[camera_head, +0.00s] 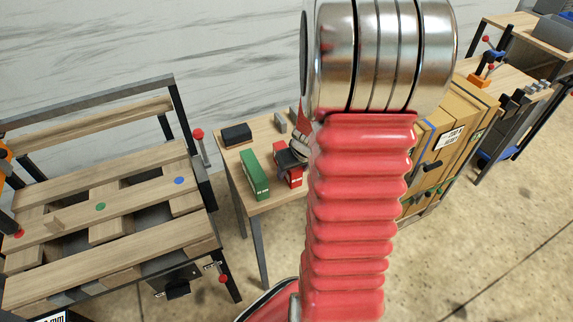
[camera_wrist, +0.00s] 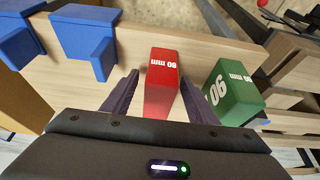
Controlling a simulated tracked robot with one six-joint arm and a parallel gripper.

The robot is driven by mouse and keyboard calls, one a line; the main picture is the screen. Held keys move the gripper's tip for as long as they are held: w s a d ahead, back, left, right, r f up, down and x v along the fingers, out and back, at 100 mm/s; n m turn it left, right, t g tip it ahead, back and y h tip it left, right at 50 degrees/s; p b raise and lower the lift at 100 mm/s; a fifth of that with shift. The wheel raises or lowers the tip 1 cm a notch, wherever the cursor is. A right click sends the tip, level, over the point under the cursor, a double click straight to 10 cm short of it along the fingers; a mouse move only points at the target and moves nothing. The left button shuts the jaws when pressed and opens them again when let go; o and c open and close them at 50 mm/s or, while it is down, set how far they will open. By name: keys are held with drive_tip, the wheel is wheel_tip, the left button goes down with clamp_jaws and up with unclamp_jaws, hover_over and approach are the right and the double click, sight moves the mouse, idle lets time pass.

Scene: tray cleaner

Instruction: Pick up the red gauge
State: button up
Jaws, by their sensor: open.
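The red gauge (camera_wrist: 161,82) is a red block marked "80 mm", lying on the small wooden table. In the wrist view it sits in the middle. My gripper (camera_wrist: 159,85) is open, with one dark finger on each side of the red gauge; whether either finger touches it I cannot tell. In the head view the red gauge (camera_head: 294,178) shows partly, with my gripper over its upper part and my red arm covering the area to its right.
A green gauge (camera_wrist: 236,92) marked "90 mm" lies right of the red one in the wrist view. Two blue blocks (camera_wrist: 85,38) stand left. A black block (camera_head: 236,134) lies at the table's back. A slatted wooden bench (camera_head: 125,206) stands left.

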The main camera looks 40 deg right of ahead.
idle(0.5)
clamp_jaws()
idle(0.5)
drive_tip(key=shift+r, duration=0.1)
wheel_tip(320, 180, up, 10)
drive_tip(key=shift+f, duration=0.1)
idle(0.5)
idle(0.5)
